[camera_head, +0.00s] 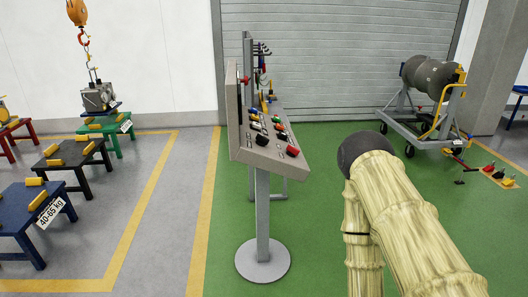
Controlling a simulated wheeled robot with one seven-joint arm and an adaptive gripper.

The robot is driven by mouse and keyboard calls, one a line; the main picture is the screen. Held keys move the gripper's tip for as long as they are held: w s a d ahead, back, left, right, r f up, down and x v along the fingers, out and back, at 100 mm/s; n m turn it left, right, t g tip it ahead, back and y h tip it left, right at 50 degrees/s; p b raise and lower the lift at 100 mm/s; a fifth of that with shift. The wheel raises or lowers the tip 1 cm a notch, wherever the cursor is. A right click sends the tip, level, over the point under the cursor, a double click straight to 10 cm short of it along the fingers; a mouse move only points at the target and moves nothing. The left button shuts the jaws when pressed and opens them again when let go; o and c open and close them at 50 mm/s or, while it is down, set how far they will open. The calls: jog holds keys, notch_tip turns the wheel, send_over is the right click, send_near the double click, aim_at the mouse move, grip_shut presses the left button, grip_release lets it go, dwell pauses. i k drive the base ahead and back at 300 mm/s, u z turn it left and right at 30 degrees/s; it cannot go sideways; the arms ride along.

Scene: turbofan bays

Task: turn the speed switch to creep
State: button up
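A grey control console (240,145) stands on a post in the middle of the view, seen from its side. Its sloped panel carries several small black, red, yellow and blue controls. A red control (293,151) and a black control (262,140) sit near the front edge. The controls are too small to tell which one is the speed switch or how it is set. My arm, in a pale ribbed cover, is bent at a dark round joint to the right of the console, apart from it. My gripper is not in view.
The console's round foot (263,261) rests on green floor. Small tables, one blue (22,212), stand at the left under a hanging hoist hook (77,12). A wheeled engine stand (425,115) is at the back right. Floor around the console is clear.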

aim_at(262, 141)
jog(key=u, duration=0.65)
jog(key=i, duration=1.25)
jog(key=z, duration=0.65)
